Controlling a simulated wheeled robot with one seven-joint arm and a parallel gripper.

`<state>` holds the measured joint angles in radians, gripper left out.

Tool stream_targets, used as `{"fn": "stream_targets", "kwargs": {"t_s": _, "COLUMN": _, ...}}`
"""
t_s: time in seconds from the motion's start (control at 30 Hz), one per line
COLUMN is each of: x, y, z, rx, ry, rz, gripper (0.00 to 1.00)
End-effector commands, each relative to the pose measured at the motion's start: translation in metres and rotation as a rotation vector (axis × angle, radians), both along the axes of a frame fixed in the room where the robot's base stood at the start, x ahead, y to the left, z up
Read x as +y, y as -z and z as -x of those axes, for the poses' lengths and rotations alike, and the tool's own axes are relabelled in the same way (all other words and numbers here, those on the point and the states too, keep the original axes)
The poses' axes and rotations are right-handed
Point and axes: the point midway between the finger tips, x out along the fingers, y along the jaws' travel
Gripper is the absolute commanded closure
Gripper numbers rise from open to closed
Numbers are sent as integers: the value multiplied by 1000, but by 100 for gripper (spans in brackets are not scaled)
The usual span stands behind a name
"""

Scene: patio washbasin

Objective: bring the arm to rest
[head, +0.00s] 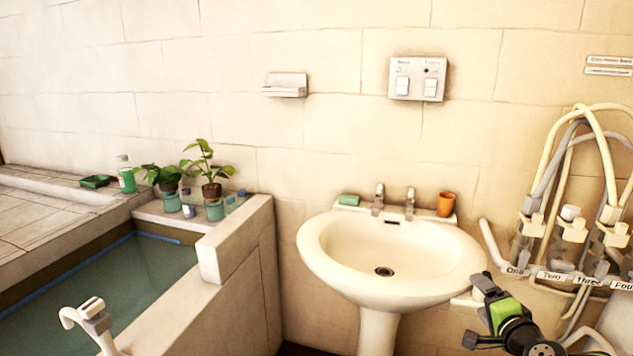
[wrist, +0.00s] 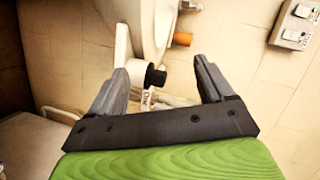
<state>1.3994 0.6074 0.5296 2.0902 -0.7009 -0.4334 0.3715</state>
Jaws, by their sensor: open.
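My gripper (head: 477,312), black with a green body, is at the lower right of the head view, in front of the basin's right side. In the wrist view its two grey fingers stand wide apart, with the gripper (wrist: 163,75) open. Nothing is clamped between them. A white cylinder with a black end (wrist: 155,77) shows beyond the fingers there. The white washbasin (head: 330,250) is left of my gripper in the head view and at the top of the wrist view (wrist: 160,20).
Hoses and pipes with labelled valves (head: 555,277) crowd the right side. An orange cup (head: 446,205) and a green soap or sponge (head: 349,200) sit on the basin's back ledge. A low-walled water pool (head: 110,285) and potted plants (head: 211,190) are at left.

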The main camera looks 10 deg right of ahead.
Motion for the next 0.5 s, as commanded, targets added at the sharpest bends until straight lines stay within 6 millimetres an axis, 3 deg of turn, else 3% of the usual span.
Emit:
{"fn": "stream_targets", "kwargs": {"t_s": 0.03, "x": 48, "y": -4, "z": -13, "rx": 98, "ry": -123, "rz": 98, "gripper": 19}}
{"fn": "stream_targets", "kwargs": {"t_s": 0.1, "x": 110, "y": -2, "z": -14, "rx": 255, "ry": -289, "rz": 244, "gripper": 19}}
{"fn": "stream_targets", "kwargs": {"t_s": 0.2, "x": 184, "y": -5, "z": 9, "rx": 457, "ry": -486, "rz": 460, "gripper": 19}}
{"fn": "stream_targets", "kwargs": {"t_s": 0.33, "x": 249, "y": -18, "z": 66, "rx": 651, "ry": -659, "rz": 701, "gripper": 19}}
{"fn": "stream_targets", "kwargs": {"t_s": 0.5, "x": 287, "y": -34, "z": 144, "rx": 779, "ry": -779, "rz": 878, "gripper": 19}}
